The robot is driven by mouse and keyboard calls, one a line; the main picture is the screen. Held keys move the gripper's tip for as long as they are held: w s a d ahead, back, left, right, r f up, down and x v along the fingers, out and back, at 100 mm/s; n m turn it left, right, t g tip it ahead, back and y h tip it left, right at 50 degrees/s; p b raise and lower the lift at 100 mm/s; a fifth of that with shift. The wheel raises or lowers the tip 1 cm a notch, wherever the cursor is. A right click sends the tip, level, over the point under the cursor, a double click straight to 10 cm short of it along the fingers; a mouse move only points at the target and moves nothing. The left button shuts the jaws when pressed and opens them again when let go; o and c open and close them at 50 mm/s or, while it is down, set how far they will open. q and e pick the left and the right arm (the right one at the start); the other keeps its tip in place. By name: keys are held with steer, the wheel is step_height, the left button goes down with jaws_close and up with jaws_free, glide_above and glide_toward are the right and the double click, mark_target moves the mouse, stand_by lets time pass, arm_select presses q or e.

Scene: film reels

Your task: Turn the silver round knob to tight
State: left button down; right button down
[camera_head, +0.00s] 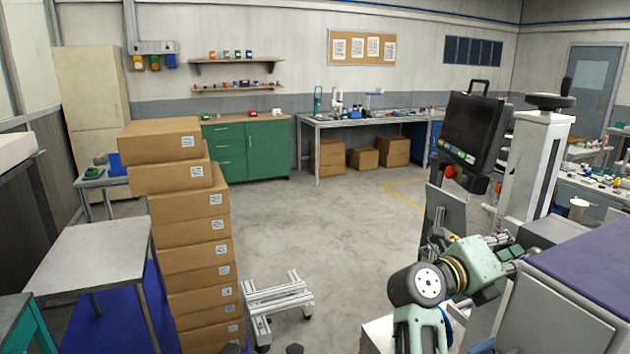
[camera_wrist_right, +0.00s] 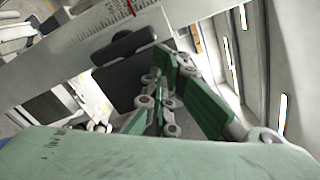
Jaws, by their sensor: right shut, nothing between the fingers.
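My right gripper (camera_head: 512,256) reaches from the lower right toward the grey and white machine (camera_head: 530,165), beside its column. In the right wrist view its linked green and grey fingers (camera_wrist_right: 163,82) are shut and empty. They point toward a dark block (camera_wrist_right: 125,62) under a pale bar with a scale; I cannot tell whether they touch it. I cannot clearly make out the silver round knob in either view. A pale round-topped piece (camera_head: 579,203) stands right of the column, but I cannot tell what it is. My left gripper is not in view.
A black screen (camera_head: 473,128) with a red button and a black handwheel (camera_head: 550,101) are on the machine. A purple-topped block (camera_head: 590,262) lies close right of my arm. Stacked cartons (camera_head: 195,250) and a low metal frame (camera_head: 278,300) stand left. The middle floor is clear.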

steer(key=shift+s+d+f, duration=0.2)
steer(key=shift+s, duration=0.1)
stand_by(0.4)
steer(key=shift+a+r, duration=0.1)
